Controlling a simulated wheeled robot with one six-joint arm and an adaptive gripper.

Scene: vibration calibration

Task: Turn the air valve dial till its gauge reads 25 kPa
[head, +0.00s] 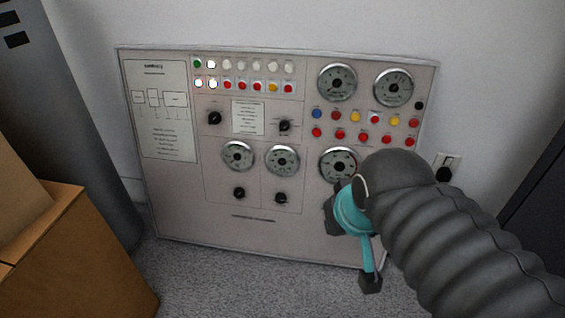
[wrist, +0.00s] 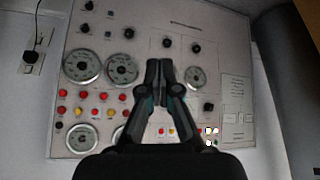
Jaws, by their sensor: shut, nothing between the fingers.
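A light control panel (head: 240,224) leans by the wall, with round gauges and black dials. The labels and readings are too small to read, so I cannot tell which dial is the air valve's. Dials show at lower left (head: 239,193) and lower middle (head: 281,198). Above these are a left gauge (head: 238,156) and a middle gauge (head: 282,160). My gripper (head: 332,212) is in front of the panel's lower right, hiding that area. In the wrist view, the panel appears upside down. My gripper (wrist: 159,72) is shut and empty there, hiding part of a gauge.
Upper gauges (head: 337,82) and coloured buttons (head: 340,115) fill the panel's right side. Cardboard boxes (head: 75,255) stand at left beside a grey cabinet (head: 70,100). A wall socket (head: 447,162) and dark cabinet (head: 540,210) are at right. Carpet (head: 220,280) in front is clear.

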